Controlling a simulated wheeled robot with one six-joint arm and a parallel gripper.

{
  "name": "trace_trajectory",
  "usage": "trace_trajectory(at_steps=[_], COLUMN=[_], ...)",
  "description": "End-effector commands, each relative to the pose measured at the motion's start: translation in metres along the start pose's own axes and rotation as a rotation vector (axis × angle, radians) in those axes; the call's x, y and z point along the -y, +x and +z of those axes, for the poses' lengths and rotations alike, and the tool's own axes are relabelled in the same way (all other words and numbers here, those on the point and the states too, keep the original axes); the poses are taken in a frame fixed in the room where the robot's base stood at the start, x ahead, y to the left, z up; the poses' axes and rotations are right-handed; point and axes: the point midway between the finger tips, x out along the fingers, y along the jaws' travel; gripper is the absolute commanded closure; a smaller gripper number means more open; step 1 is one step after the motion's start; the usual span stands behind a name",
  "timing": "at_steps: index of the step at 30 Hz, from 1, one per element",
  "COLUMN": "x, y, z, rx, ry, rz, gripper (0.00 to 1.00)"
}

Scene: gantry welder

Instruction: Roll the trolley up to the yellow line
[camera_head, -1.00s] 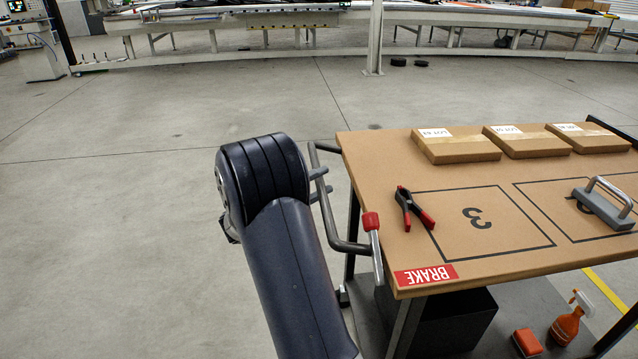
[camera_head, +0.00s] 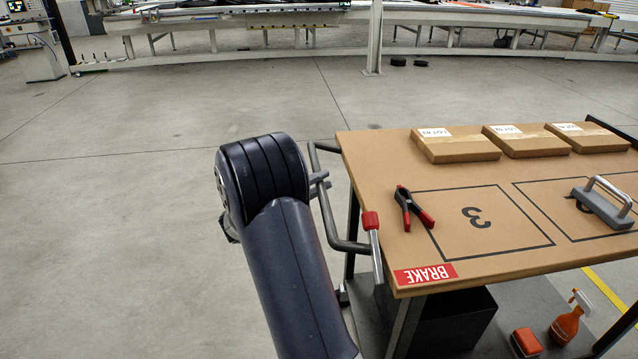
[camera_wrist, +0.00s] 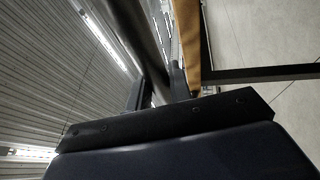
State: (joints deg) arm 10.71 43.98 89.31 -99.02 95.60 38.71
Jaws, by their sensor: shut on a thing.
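The trolley (camera_head: 380,175) stands at the right in the head view, with a brown top and dark legs. Its grey push handle (camera_head: 327,212) sticks out from its left end. My gripper (camera_head: 319,186) is shut on this handle, partly hidden behind my arm. In the wrist view the dark handle bar (camera_wrist: 140,35) runs between the fingers. A brake lever with a red knob (camera_head: 370,220) stands upright beside a red BRAKE label (camera_head: 426,274). The yellow line (camera_head: 607,289) shows on the floor at the right, beyond the trolley's near edge; the trolley hides part of it.
On the trolley top are three flat cartons (camera_head: 455,146), a black-and-red clamp (camera_head: 413,208) and a grey handled tool (camera_head: 603,203). A spray bottle (camera_head: 566,322) and an orange box (camera_head: 526,342) sit on the lower shelf. Open floor lies left and behind; a long gantry table (camera_head: 280,22) spans the back.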

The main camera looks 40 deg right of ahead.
Motion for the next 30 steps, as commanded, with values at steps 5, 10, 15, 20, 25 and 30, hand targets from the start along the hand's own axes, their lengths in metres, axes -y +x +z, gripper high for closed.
trace_trajectory(at_steps=[5, 10, 15, 20, 25, 30], x=[0.002, 0.006, 0.012, 0.018, 0.025, 0.032], y=[0.003, 0.016, 0.040, 0.067, 0.096, 0.125], z=[0.002, 0.007, 0.018, 0.030, 0.042, 0.055], rx=[0.001, 0.005, 0.009, 0.010, 0.011, 0.010], ry=[-0.001, -0.001, -0.002, -0.002, -0.001, -0.001], rz=[-0.001, -0.002, -0.002, -0.002, -0.002, -0.002], gripper=[1.00, 1.00, 1.00, 1.00, 1.00, 1.00])
